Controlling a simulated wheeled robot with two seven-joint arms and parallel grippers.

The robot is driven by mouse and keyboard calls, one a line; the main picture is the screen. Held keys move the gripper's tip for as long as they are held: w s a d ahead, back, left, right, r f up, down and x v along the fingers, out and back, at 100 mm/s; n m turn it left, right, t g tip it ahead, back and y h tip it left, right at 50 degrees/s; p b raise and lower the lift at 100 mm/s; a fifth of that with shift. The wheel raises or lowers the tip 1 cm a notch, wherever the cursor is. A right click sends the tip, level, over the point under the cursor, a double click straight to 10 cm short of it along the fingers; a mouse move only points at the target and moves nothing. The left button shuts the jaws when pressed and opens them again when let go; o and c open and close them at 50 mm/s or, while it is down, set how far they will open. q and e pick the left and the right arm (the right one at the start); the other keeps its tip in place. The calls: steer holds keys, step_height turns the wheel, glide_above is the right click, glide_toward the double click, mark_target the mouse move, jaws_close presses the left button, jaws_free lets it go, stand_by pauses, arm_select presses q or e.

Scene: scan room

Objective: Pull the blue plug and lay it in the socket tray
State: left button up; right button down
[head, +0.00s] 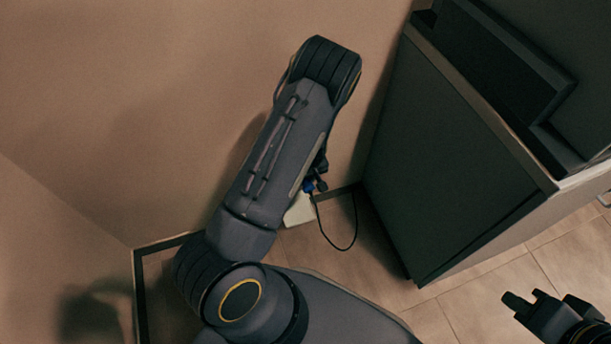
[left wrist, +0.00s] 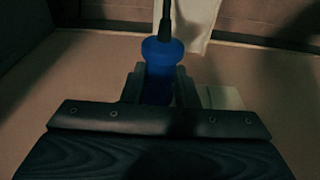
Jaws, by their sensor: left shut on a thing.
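The blue plug (left wrist: 163,52) is between the two fingers of my left gripper (left wrist: 160,80), which is shut on it. A dark cable runs out of its end. In the head view the plug (head: 308,187) is a small blue spot beside my left gripper (head: 319,178), mostly hidden by my arm. A pale object (head: 299,211), perhaps the socket tray, shows partly behind my arm low by the wall. A pale plate (left wrist: 225,98) shows behind the fingers in the left wrist view. I cannot tell whether the plug touches it. My right gripper (head: 526,298) is open and empty.
A dark cabinet (head: 455,165) stands to the right of my left arm, with a narrow gap between. The cable (head: 351,238) hangs in a loop in that gap. The beige wall (head: 170,100) is close behind my arm. Tiled floor (head: 470,310) is clear at lower right.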

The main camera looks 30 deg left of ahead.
mark_target(310, 192)
arm_select(q)
steer(key=shift+s+d, duration=0.75)
steer(key=shift+d, duration=0.1)
steer(key=shift+s+d, duration=0.1)
steer(key=shift+s+d, duration=0.4)
steer(key=shift+d, duration=0.1)
steer(key=shift+s+d, duration=0.1)
